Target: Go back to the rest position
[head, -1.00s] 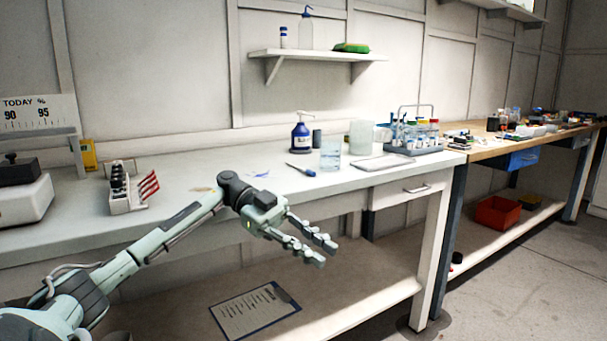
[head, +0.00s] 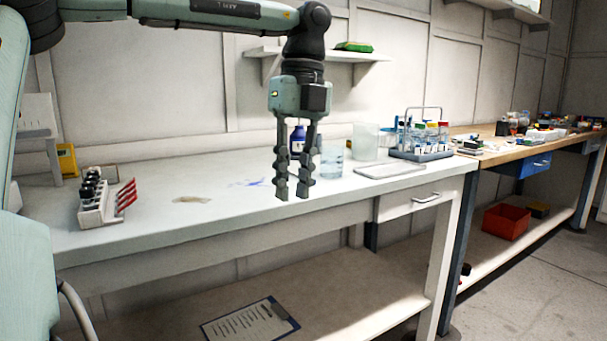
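My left gripper (head: 293,188) points straight down in the middle of the head view, with its arm coming in across the top left. Its two fingers are apart and nothing shows between them, so it looks open and empty. The fingertips appear in front of the white bench (head: 225,217), near its front edge. A blue-labelled pump bottle (head: 298,138) is partly hidden behind the fingers. My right gripper is not in view.
A glass beaker (head: 331,160), a tray (head: 389,170) and a tube rack (head: 420,155) stand right of the gripper. A wall shelf (head: 262,52) is behind the arm. A clipboard (head: 245,322) lies on the lower shelf.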

